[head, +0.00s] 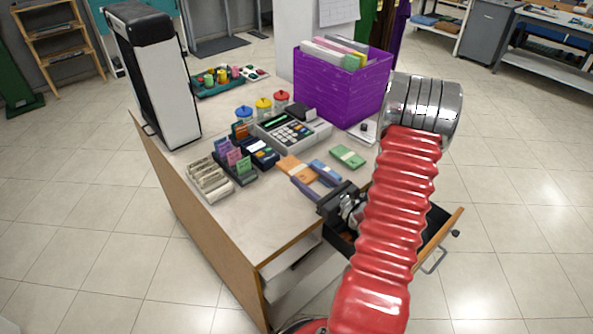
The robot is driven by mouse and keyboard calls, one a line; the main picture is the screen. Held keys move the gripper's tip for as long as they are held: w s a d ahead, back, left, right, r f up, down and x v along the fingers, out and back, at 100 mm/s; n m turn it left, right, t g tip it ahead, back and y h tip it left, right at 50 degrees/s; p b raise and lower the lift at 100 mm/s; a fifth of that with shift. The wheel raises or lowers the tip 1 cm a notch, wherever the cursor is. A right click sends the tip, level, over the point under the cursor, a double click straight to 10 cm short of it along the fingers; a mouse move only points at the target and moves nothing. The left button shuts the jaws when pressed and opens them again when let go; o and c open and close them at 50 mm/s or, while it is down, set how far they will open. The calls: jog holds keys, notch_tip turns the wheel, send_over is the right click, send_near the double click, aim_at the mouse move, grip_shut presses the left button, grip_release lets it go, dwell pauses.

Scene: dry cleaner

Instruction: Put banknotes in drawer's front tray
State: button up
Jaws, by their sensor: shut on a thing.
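An orange bundle of banknotes (294,167) is at the right part of the counter top. My gripper (307,175) is shut on it, with the fingers along its near end; whether the bundle touches the counter, I cannot tell. A blue bundle (324,168) lies close beside the fingers, and a green bundle (347,156) lies further right. The open drawer (440,239) juts out from the counter's right side. My red arm hides most of its inside, so its front tray cannot be made out.
Behind the bundles stand a calculator-like register (290,131), a purple crate (342,88) with folders and jars with coloured lids (263,106). Card holders (235,165) and a row of beige rolls (208,182) are to the left. The counter's near corner (265,245) is bare.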

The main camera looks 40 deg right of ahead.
jog(key=shift+r, duration=0.1)
jog(key=shift+d+r+h, duration=0.15)
jog(key=shift+d+h, duration=0.05)
jog(key=shift+h, duration=0.1)
jog(key=w+a+y, duration=0.1)
jog(key=w+a, duration=0.1)
jog(key=a, duration=0.2)
jog(key=w+a+f+n+y, duration=0.1)
jog(key=w+a, duration=0.1)
jog(key=a, duration=0.3)
jog(key=w+a+f+y, duration=0.1)
jog(key=w+a, duration=0.1)
jog(key=a, duration=0.2)
jog(key=shift+w+a+f+n, duration=0.1)
jog(key=shift+a+f+n, duration=0.2)
jog(key=shift+a, duration=0.1)
jog(key=w+a+f+n+g+y, duration=0.1)
jog(key=a+y, duration=0.1)
jog(key=a, duration=0.7)
jog(key=w+a+f+n+g+y, duration=0.1)
jog(key=a+n+y, duration=0.1)
jog(key=a, duration=0.7)
jog(key=shift+a+f+n+y, duration=0.3)
jog(key=shift+f+y, duration=0.1)
jog(key=shift+y, duration=0.3)
jog(key=shift+w+a, duration=0.1)
